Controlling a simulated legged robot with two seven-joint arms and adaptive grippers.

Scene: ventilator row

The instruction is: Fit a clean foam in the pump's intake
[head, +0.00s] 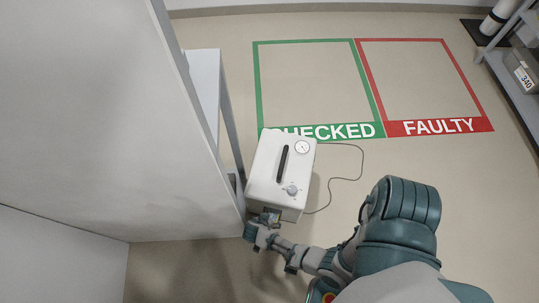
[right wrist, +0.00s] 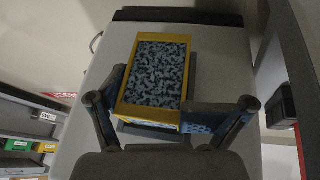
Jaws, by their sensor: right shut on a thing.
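The pump (head: 268,185) is a white box on the floor with a dark handle, a round gauge and a knob on top. My right gripper (head: 266,222) is at the pump's near lower side. In the right wrist view my right gripper (right wrist: 158,108) is shut on a foam (right wrist: 156,75), a speckled grey-blue block in a yellow frame, with blue finger pads on both sides. The foam is in front of the pump's pale face (right wrist: 96,95). My left gripper is out of view.
A tall white panel (head: 75,110) stands close on the left. A cable (head: 345,178) lies right of the pump. Beyond are the green CHECKED area (head: 320,131) and the red FAULTY area (head: 438,126), both empty. A shelf (head: 518,90) is at far right.

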